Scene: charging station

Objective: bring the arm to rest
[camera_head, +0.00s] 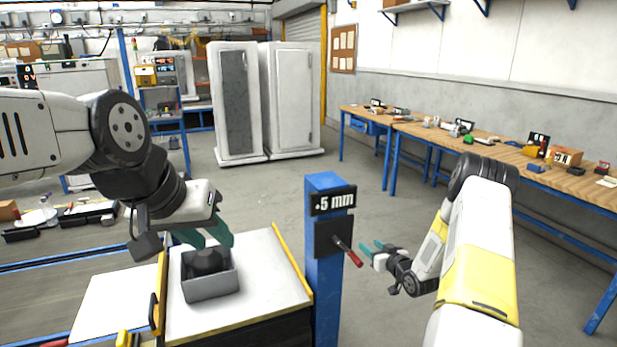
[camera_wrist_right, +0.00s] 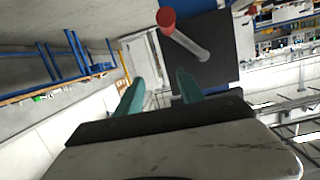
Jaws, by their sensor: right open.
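My right gripper (camera_head: 372,248) is open and empty, just right of the blue post (camera_head: 323,270). A red-handled pin (camera_head: 350,256) sticks out from the black plate on that post, apart from my fingers. In the right wrist view, my right gripper (camera_wrist_right: 158,95) shows two spread teal fingers; the pin's red end (camera_wrist_right: 166,20) and pale shaft (camera_wrist_right: 190,44) lie beyond them. My left gripper (camera_head: 208,240) points down over a grey bin (camera_head: 211,289). A dark part (camera_head: 208,263) sits in the bin below its teal fingers; whether they touch it is unclear.
The bin stands on a pale tabletop (camera_head: 262,270) with yellow edging. A "+5 mm" sign (camera_head: 333,200) tops the post's plate. A wooden bench (camera_head: 480,150) with small items runs along the right wall. White cabinets (camera_head: 290,95) stand behind; the floor between is clear.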

